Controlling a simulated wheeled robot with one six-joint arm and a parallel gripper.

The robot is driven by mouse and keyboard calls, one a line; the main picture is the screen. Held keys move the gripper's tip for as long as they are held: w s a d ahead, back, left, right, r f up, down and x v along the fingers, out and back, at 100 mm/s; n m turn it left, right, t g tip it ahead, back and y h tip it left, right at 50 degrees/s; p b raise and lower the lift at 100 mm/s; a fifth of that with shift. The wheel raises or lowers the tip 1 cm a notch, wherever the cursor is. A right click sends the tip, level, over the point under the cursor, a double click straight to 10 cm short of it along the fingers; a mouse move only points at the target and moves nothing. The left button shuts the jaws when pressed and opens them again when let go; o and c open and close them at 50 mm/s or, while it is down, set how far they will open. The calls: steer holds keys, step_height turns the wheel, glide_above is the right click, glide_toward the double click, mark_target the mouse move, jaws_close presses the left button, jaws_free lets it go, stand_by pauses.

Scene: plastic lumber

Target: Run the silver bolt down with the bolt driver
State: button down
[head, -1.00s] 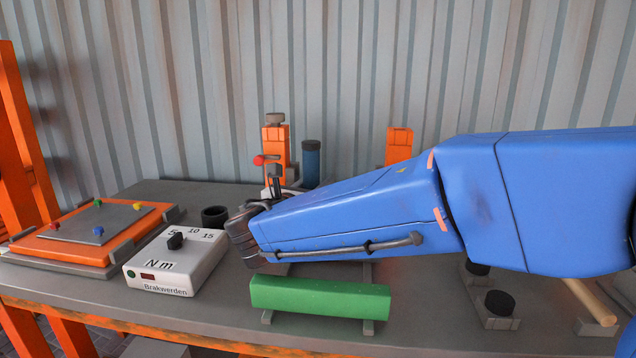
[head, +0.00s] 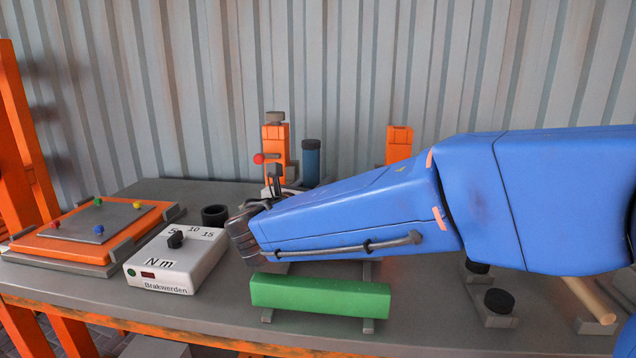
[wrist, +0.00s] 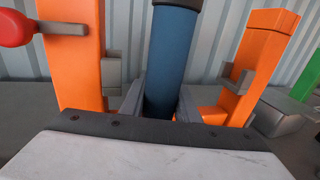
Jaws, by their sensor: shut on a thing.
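A blue cylinder with a dark cap stands upright behind my arm in the head view (head: 311,160); it looks like the bolt driver. In the wrist view the blue cylinder (wrist: 172,60) rises between the grey fingers of my gripper (wrist: 160,100), which is shut on it. Its lower end is hidden behind the gripper body. In the head view my arm covers the gripper. I cannot make out a silver bolt in either view.
Orange posts stand left (head: 275,145) and right (head: 399,145) of the cylinder, close in the wrist view. A red-knobbed lever (head: 259,158) is near the left post. A white dial box (head: 175,262), a green block (head: 320,296) and an orange plate (head: 50,246) occupy the bench.

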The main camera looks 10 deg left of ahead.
steer(key=shift+f, duration=0.15)
steer(key=shift+r, duration=2.55)
